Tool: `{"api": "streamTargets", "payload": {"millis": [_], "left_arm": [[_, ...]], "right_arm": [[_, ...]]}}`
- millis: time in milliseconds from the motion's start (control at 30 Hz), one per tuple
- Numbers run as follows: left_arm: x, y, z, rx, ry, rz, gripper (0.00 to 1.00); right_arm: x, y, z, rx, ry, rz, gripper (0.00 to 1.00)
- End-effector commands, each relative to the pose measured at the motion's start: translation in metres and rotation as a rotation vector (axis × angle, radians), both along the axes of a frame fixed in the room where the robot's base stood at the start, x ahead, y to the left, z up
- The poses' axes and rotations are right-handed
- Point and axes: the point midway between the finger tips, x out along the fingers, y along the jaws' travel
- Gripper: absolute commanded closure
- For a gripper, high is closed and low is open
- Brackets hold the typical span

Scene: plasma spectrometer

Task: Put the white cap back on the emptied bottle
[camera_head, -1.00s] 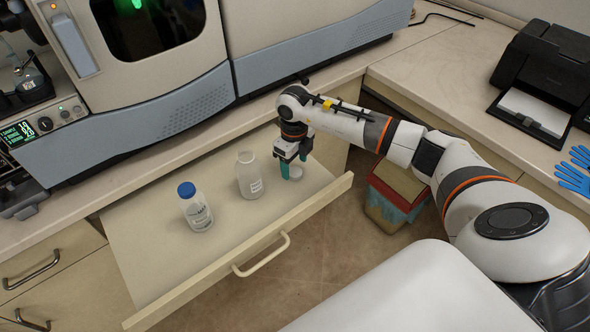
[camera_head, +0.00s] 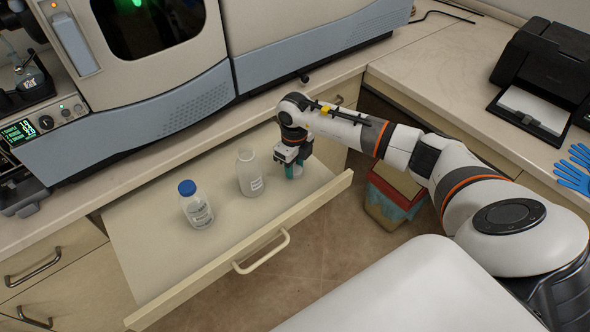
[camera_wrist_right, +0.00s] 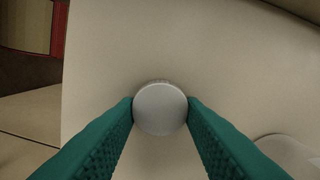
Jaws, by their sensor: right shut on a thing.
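The white cap (camera_wrist_right: 160,108) is between the two teal fingertips of my right gripper (camera_wrist_right: 160,112) in the right wrist view, with both fingers touching its sides. In the head view my right gripper (camera_head: 292,170) is low over the drawer, just right of the uncapped bottle (camera_head: 250,175). The cap (camera_head: 298,171) shows only partly there, behind the fingers. The uncapped bottle is translucent, stands upright and has a label. Part of a pale rounded shape shows at the lower right of the right wrist view. My left gripper is not in view.
A blue-capped bottle (camera_head: 195,204) stands upright left of the uncapped bottle. Both are in the pulled-out drawer (camera_head: 175,262), whose front has a handle (camera_head: 262,254). The spectrometer (camera_head: 165,110) stands behind on the counter. A bin (camera_head: 392,200) is on the floor to the right.

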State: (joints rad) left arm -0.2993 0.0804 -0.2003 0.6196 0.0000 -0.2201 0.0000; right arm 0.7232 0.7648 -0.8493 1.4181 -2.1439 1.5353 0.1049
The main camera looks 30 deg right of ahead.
Motion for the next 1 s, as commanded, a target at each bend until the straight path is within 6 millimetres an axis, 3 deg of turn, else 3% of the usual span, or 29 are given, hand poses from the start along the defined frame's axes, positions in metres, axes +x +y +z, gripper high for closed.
{"api": "streamTargets", "payload": {"millis": [500,1000], "left_arm": [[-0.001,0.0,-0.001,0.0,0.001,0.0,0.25],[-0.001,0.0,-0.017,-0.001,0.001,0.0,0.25]], "right_arm": [[0.001,0.0,0.005,0.0,-0.002,0.0,0.86],[0.001,0.0,0.09,0.0,-0.002,0.0,0.86]]}}
